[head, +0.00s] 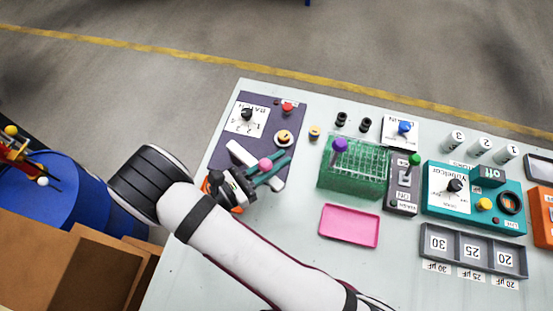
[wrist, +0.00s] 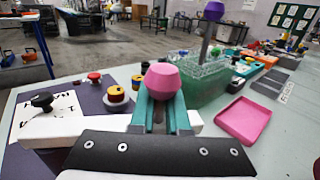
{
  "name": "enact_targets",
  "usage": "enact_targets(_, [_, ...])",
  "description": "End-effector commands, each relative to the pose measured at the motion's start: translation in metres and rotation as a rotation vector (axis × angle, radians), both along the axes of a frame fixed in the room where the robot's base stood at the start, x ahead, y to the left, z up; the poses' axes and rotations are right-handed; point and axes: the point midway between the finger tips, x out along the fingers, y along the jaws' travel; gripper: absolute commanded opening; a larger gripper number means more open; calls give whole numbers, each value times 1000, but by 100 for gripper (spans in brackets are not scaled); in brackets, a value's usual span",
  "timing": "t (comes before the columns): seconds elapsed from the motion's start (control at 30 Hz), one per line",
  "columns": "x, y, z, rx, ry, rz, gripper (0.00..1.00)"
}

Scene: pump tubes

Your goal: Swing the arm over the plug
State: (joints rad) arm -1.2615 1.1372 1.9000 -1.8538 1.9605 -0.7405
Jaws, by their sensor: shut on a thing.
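My gripper (head: 268,172) is over the dark purple panel at the table's left end. Its teal fingers are shut on the pink knob (head: 265,164). In the wrist view the knob (wrist: 162,80) stands between the teal fingertips. A white bar (head: 239,152) lies under the knob on the panel, partly hidden by the fingers; the wrist view also shows it (wrist: 70,127). A round yellow-and-black piece with a pale top (head: 284,137), which may be the plug, sits on the panel beyond the bar. The bar is not over it. It also shows in the wrist view (wrist: 117,96).
A black knob (head: 247,114) and a red button (head: 287,106) stand on the panel. A smaller yellow-and-black piece (head: 314,132) stands just off it. A green rack (head: 351,184) with a purple knob and a pink tray (head: 349,226) are to the right.

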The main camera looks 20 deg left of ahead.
Motion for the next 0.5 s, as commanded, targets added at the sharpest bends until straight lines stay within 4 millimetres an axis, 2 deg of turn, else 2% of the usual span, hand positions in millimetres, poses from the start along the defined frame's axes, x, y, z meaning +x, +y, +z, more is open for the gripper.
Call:
enact_targets(0.17, [8, -1, 3, 3, -8, 66, 0])
enact_targets(0.5, [38, -3, 3, 3, -8, 321, 0])
